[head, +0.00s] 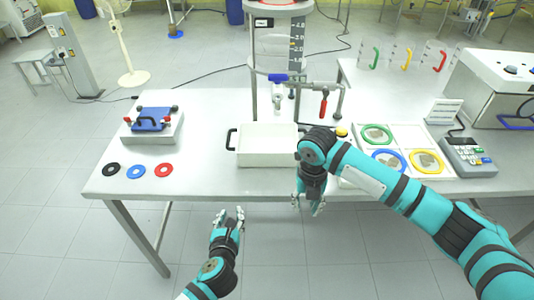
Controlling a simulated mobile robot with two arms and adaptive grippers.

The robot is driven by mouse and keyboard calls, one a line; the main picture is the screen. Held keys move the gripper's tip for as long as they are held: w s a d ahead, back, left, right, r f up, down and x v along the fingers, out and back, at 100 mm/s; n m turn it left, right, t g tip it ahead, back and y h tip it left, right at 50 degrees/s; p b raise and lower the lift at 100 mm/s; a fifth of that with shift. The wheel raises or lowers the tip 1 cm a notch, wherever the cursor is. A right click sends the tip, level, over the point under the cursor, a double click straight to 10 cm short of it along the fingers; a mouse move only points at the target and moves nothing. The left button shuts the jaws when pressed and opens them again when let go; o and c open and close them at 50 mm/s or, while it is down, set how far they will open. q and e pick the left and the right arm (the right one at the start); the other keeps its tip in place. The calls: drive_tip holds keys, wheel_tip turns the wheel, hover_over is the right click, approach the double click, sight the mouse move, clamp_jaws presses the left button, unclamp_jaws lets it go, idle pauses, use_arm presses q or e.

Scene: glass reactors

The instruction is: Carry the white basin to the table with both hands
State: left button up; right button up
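The white basin (266,144) stands on the grey metal table (230,182), close under the glass reactor's outlet. Its black left handle (231,139) shows; its right end is hidden behind my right arm. My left gripper (230,217) is in front of the table's front edge, apart from the basin, with its fingers spread and nothing between them. My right gripper (308,207) points down near the table's front edge, to the right of and nearer than the basin. Its fingers look apart and hold nothing that I can see.
The reactor (297,42) with blue and red valve handles rises behind the basin. A blue-topped box (152,122) and black, blue and red rings lie left. Coloured rings on white plates (425,161) and a keypad device (467,156) stand right.

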wheel_tip(320, 180, up, 6)
drive_tip(key=shift+r, duration=0.2)
idle(0.4)
